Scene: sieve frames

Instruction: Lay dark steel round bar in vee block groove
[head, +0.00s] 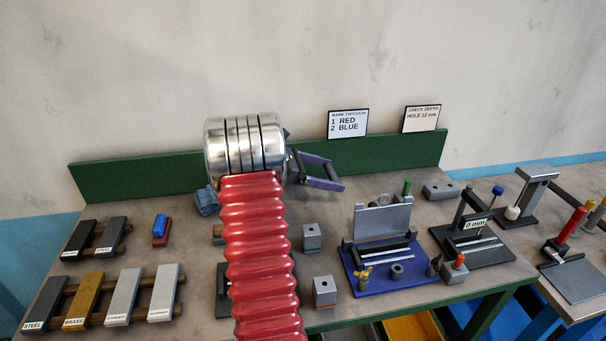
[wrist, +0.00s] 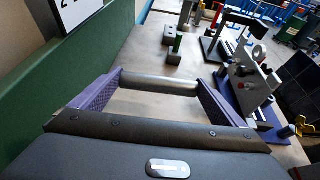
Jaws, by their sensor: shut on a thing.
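My gripper (head: 336,172) is raised above the back of the bench, its purple jaws pointing right. In the wrist view, my gripper (wrist: 160,86) is shut on a grey steel round bar (wrist: 159,84), which lies crosswise between the two fingertips. The bar is clear of the bench. In the head view the bar is small and hard to make out between the jaws. No block shows a clear vee groove, so I cannot tell which is the vee block. Two small grey blocks, one at the middle (head: 311,238) and one nearer the front (head: 324,291), stand right of my red arm.
A blue-based fixture (head: 362,286) with an upright plate stands right of centre, beside a black gauge stand (head: 485,251). A flat grey block (head: 440,189) lies at back right. Labelled metal bars (head: 124,297) rest at left. A green back board (head: 130,179) edges the bench.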

